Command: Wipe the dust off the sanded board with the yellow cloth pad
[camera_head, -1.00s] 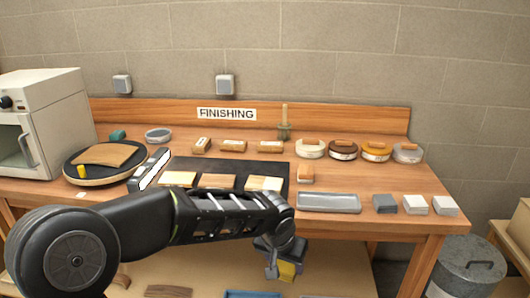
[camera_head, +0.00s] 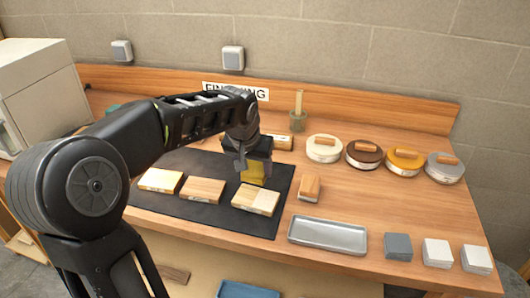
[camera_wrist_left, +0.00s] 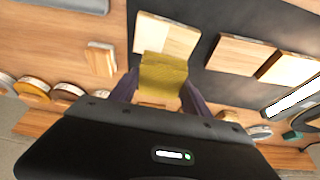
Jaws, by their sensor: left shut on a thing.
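My left gripper (camera_head: 252,166) is shut on the yellow cloth pad (camera_head: 254,173), above the far edge of the rightmost board. The pad also shows between the fingers in the left wrist view (camera_wrist_left: 163,74). That board (camera_head: 256,199) is light wood with a two-toned top and lies on the dark mat (camera_head: 215,214). Two more boards lie to its left, a middle brown one (camera_head: 203,190) and a pale one (camera_head: 160,179). I cannot tell whether the pad touches the board. Dust is too small to make out. My right gripper is not in view.
A metal tray (camera_head: 328,235) and a wooden-topped block (camera_head: 309,188) lie right of the mat. Several round tins, one with an amber lid (camera_head: 404,160), stand at the back right. Grey and white blocks (camera_head: 398,246) sit at the front right. A brush (camera_head: 298,112) stands behind.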

